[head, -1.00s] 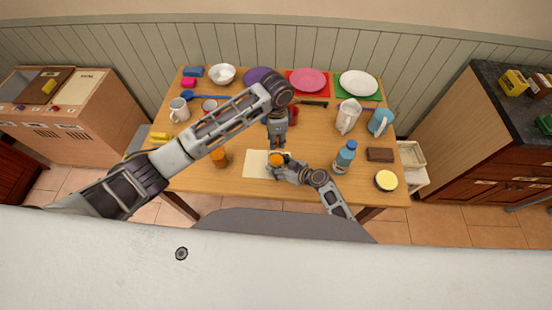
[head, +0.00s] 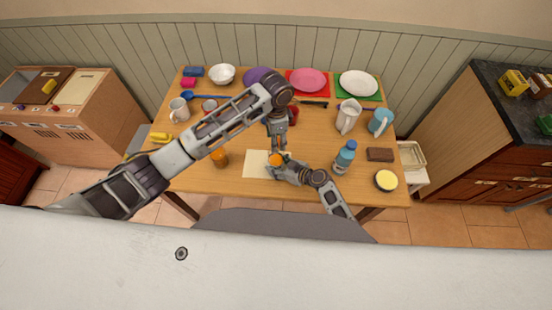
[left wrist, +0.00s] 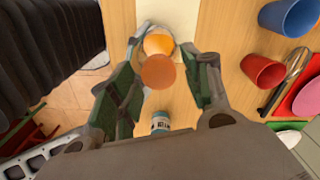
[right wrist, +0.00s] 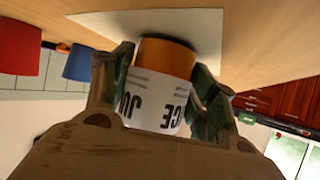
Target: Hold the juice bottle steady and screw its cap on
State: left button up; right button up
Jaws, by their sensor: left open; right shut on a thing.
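The juice bottle, with an orange body (right wrist: 167,55) and a white label (right wrist: 158,100), is between the fingers of my right gripper (right wrist: 160,90), which is shut on it. The bottle is close above or on the pale sheet; I cannot tell which. In the head view its orange part (head: 275,159) shows beside my right gripper (head: 283,166). My left gripper (left wrist: 165,82) is open above the bottle. An orange-brown round cap (left wrist: 158,73) shows between its fingers, overlapping the brighter orange (left wrist: 158,43). Whether the cap is seated on the neck is hidden.
A pale sheet (head: 255,165) lies under the bottle. A red cup (left wrist: 263,70) and a blue cup (left wrist: 289,17) are close by. Plates line the back.

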pick_arm(q)
jog(key=shift+n, duration=1.8)
jog(key=shift+n, duration=2.3)
jog(key=shift+n, duration=2.3)
